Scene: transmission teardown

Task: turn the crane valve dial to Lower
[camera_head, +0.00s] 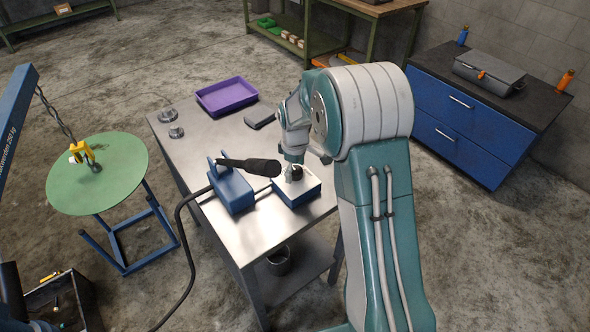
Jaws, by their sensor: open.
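A blue box with a pale top (300,192) stands on the metal table (222,140), near its front right corner. A small dark knob (297,174) shows on its top and looks like the valve dial. Its markings and pointer are too small to read. My gripper (291,172) is pointed down over the box, right at the knob. Its fingers are small and partly hidden, and I cannot tell whether they touch the knob. The blue crane arm (16,120) at the left carries a chain with a yellow hook (82,152) above a round green table (110,182).
A blue unit with a black handle (232,188) and a hose stands just left of the box. A purple tray (227,96), a dark flat object (260,119) and small metal parts (172,123) lie farther back. A blue cabinet (470,115) stands right.

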